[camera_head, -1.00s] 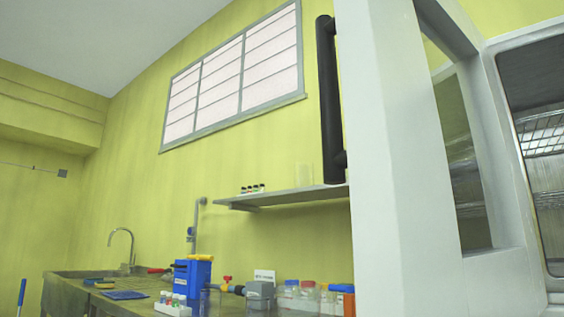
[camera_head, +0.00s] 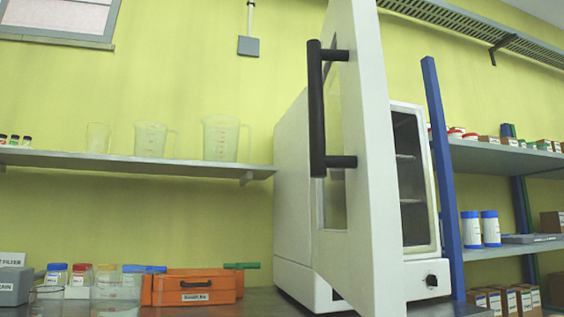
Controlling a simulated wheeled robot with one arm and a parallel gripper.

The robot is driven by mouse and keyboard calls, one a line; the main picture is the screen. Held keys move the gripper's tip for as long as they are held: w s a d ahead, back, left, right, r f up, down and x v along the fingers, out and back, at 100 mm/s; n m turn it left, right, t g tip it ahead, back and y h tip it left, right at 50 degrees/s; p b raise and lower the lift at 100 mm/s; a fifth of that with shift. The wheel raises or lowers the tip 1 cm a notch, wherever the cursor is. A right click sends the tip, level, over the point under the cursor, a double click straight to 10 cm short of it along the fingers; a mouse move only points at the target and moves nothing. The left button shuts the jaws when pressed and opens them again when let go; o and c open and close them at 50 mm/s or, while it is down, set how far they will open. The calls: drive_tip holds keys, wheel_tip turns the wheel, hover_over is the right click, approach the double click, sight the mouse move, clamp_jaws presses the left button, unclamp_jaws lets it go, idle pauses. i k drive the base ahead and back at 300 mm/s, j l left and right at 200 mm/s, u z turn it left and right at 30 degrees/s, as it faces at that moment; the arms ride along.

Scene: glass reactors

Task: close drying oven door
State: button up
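The drying oven (camera_head: 293,195) is a white box on the bench, right of centre in the head view. Its white door (camera_head: 372,160) stands wide open, swung out toward me and seen nearly edge-on, with a window in it. A black bar handle (camera_head: 317,110) is on the door's left face. The oven's chamber (camera_head: 408,170) with racks shows to the right of the door. The door hides part of the oven front. My gripper is not in view.
A wall shelf (camera_head: 130,162) with beakers and jugs is at left. Below it, an orange case (camera_head: 195,288), glass beakers (camera_head: 116,292) and lidded jars stand on the bench. A blue-post rack (camera_head: 442,170) with boxes and bottles stands close at right.

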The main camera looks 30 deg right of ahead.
sight(357, 234)
drive_tip(key=z, duration=1)
